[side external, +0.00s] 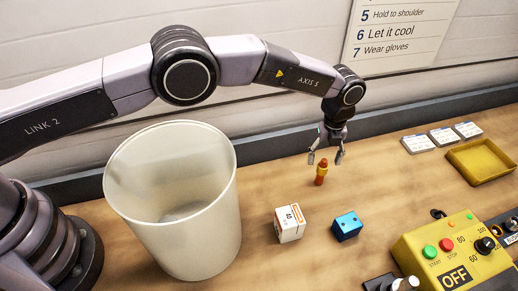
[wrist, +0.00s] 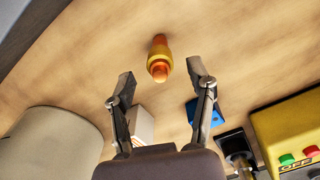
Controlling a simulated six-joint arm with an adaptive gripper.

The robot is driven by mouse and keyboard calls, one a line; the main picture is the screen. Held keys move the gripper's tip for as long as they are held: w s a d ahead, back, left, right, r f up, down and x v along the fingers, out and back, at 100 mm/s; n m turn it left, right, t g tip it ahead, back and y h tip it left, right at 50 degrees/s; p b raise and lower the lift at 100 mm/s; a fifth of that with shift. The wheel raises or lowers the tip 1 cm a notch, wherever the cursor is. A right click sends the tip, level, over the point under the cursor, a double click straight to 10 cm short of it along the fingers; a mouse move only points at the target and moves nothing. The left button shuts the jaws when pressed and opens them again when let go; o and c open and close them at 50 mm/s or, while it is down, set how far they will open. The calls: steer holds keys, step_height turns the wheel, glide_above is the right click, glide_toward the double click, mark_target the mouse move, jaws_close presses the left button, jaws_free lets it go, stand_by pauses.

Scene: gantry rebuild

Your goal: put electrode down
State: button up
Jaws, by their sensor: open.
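The electrode (side external: 321,172), a small orange-red piece with a yellow collar, stands upright on the wooden bench in the side view. It also shows in the wrist view (wrist: 159,60), ahead of the fingertips. My gripper (side external: 325,157) is open just above it, fingers spread to either side of its top. In the wrist view my gripper's two fingers (wrist: 160,80) are wide apart, and the electrode appears between and slightly beyond their tips. I see no finger touching it.
A large pale bin (side external: 172,200) stands at the left. A white box (side external: 290,223) and a blue block (side external: 347,226) sit in front of the electrode. A yellow control box (side external: 455,250) is at front right; a yellow tray (side external: 482,161) and white cards (side external: 442,137) lie at right.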

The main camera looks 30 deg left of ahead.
step_height(320, 180, up, 10)
stand_by(0.3)
